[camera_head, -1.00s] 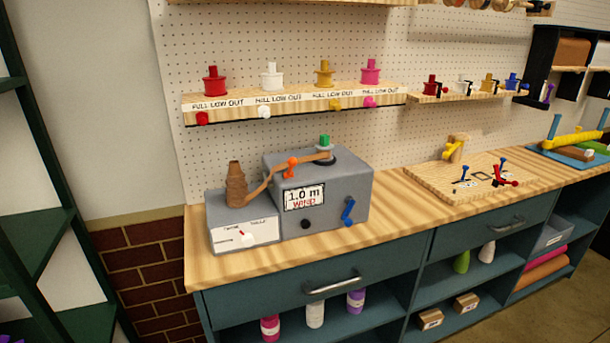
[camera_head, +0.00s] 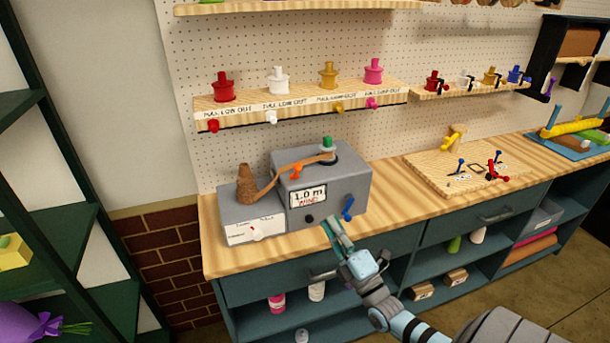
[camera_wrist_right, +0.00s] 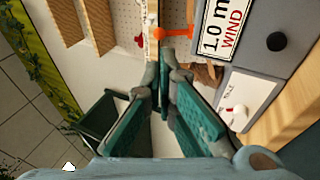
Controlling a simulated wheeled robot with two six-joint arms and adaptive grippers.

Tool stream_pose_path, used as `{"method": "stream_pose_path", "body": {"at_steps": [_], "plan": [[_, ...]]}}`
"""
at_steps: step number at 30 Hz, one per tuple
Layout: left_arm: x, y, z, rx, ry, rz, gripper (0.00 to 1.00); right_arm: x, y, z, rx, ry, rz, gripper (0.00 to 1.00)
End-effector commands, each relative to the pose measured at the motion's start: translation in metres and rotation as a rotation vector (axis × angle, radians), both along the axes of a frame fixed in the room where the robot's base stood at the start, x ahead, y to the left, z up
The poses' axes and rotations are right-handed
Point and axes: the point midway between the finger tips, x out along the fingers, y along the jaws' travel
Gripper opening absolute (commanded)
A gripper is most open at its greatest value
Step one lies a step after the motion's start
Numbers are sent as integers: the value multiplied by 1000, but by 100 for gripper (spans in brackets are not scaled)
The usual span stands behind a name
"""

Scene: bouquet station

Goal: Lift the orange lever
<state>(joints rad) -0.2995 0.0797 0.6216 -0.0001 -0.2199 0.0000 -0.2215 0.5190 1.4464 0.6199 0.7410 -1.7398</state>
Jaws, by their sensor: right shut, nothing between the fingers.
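The orange lever (camera_head: 296,172) sits on the upper front edge of the grey machine (camera_head: 352,190), beside the brown strip. In the right wrist view the orange lever (camera_wrist_right: 172,33) shows just beyond the fingertips, apart from them. My right gripper (camera_head: 329,223) is shut and empty, in front of the machine below its "1.0 m WIND" label (camera_head: 309,196). It also shows in the right wrist view (camera_wrist_right: 162,82). My left gripper is not in view.
A blue crank (camera_head: 348,208) and a black knob (camera_head: 309,218) are on the machine's front. A lower grey box (camera_head: 238,212) with a brown cone (camera_head: 246,184) adjoins it on the left. A shelf of coloured spools (camera_head: 300,100) hangs above.

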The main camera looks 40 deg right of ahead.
Motion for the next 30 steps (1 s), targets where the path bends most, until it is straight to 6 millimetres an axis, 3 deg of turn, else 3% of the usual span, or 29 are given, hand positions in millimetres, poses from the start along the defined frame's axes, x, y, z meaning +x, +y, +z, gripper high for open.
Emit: {"method": "stream_pose_path", "body": {"at_steps": [8,13,30], "plan": [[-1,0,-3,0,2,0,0,0,0,-2,-2,0,-1,0],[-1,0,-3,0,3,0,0,11,-1,2,-1,0,0,0],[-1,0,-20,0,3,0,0,113,-14,44,-1,1,0,0]]}}
